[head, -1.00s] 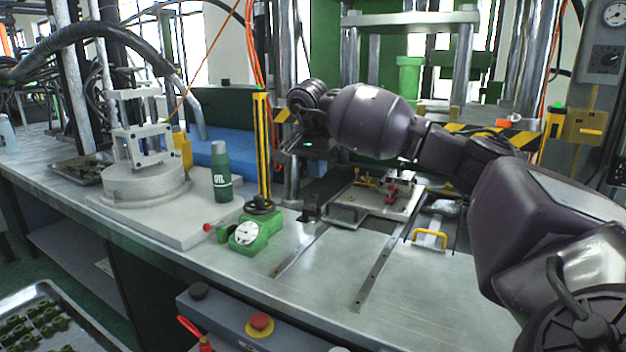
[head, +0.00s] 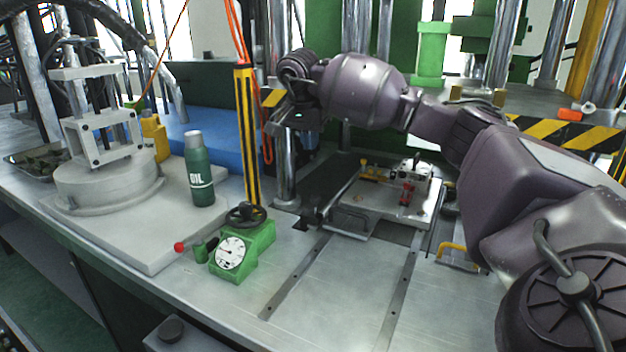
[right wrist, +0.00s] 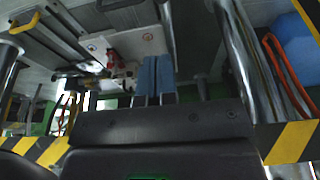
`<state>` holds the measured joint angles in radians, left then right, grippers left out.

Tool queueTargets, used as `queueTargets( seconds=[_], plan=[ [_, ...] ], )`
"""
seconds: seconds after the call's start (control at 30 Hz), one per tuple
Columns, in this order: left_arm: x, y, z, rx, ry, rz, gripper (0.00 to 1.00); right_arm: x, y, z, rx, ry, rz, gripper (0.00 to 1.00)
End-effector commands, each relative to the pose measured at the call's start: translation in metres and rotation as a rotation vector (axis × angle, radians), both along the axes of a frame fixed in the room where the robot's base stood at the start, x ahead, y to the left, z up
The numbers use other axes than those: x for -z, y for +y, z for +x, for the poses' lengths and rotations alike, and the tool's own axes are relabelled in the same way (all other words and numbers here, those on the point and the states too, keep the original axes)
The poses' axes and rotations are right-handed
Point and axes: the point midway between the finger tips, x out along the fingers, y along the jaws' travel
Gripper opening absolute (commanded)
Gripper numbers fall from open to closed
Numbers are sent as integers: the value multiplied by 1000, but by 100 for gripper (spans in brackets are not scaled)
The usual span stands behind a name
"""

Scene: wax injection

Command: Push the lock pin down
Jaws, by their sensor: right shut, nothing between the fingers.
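The mold plate (head: 372,213) lies on the press bench right of centre, with a red clamp part (head: 407,193) and yellow-brass fittings (head: 370,173) on top. I cannot tell which small part is the lock pin. My right gripper (head: 277,137) hangs left of the plate and above the bench, its fingertips hard to make out in the head view. In the right wrist view, its blue fingers (right wrist: 156,64) are together and empty, beside the plate (right wrist: 142,42) in the picture. The red part (right wrist: 109,54) shows left of the fingers. My left gripper is out of view.
A striped yellow-black post (head: 248,140) and a green dial gauge (head: 243,250) stand left of the plate. A steel column (head: 285,175) stands close by my right gripper. A green oil bottle (head: 199,172) is farther left. The front bench top (head: 340,285) is clear.

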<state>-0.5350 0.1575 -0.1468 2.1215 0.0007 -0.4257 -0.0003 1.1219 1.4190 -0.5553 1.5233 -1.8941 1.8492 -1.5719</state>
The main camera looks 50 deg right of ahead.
Motion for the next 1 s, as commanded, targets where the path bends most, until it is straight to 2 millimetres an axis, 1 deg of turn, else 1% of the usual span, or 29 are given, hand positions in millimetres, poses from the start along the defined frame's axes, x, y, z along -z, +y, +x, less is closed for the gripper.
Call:
queueTargets(
  seconds=[0.43, 0.57, 0.67, 0.77, 1.0],
  plan=[
    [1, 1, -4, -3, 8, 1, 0, 0, 0, 0, 0, -1, 0, 0],
    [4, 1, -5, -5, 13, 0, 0, 4, -1, 0, 0, 1, 0, 0],
    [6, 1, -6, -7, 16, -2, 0, 13, -3, 1, 1, 3, 0, 0],
    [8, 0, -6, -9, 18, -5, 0, 28, -8, 2, 1, 4, 0, 0],
    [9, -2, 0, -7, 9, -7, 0, 70, -19, 5, 1, 4, 1, 0]
  ],
)
